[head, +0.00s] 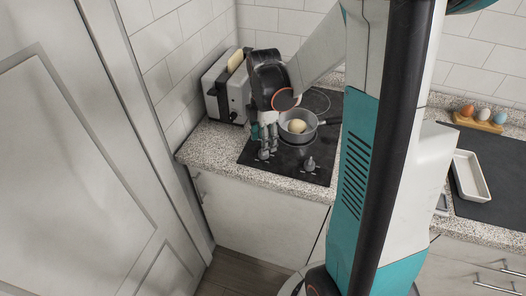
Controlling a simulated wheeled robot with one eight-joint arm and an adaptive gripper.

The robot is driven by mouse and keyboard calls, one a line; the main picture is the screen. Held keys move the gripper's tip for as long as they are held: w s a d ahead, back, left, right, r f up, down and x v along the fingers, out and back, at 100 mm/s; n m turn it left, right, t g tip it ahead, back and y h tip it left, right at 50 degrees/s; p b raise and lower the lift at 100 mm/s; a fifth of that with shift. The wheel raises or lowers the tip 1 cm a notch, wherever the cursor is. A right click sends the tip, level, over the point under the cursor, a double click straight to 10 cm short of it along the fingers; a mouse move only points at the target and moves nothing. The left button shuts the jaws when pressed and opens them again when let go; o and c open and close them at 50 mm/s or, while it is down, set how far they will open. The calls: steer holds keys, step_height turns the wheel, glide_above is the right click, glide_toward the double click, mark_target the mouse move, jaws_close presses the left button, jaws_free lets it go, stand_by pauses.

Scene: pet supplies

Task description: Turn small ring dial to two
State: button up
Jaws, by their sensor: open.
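A black cooktop (288,173) is set in the speckled counter. A light-coloured dial (309,164) stands upright near its front right. Another dial (264,154) is near its front left, partly covered by my gripper (266,145). My gripper points down, open, with its fingertips close above or beside this left dial; I cannot tell whether they touch it. No numbers or marks on the dials can be read. Which dial belongs to the small ring cannot be told.
A grey pot (298,135) with an egg-like thing (297,126) inside stands on the cooktop, right of my gripper. A toaster (226,92) with bread stands at the back left. An egg holder (478,122) and a white tray (469,175) are at the right.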

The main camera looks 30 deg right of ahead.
steer(key=shift+f+b, duration=0.55)
steer(key=shift+f, duration=1.75)
steer(key=c, duration=1.1)
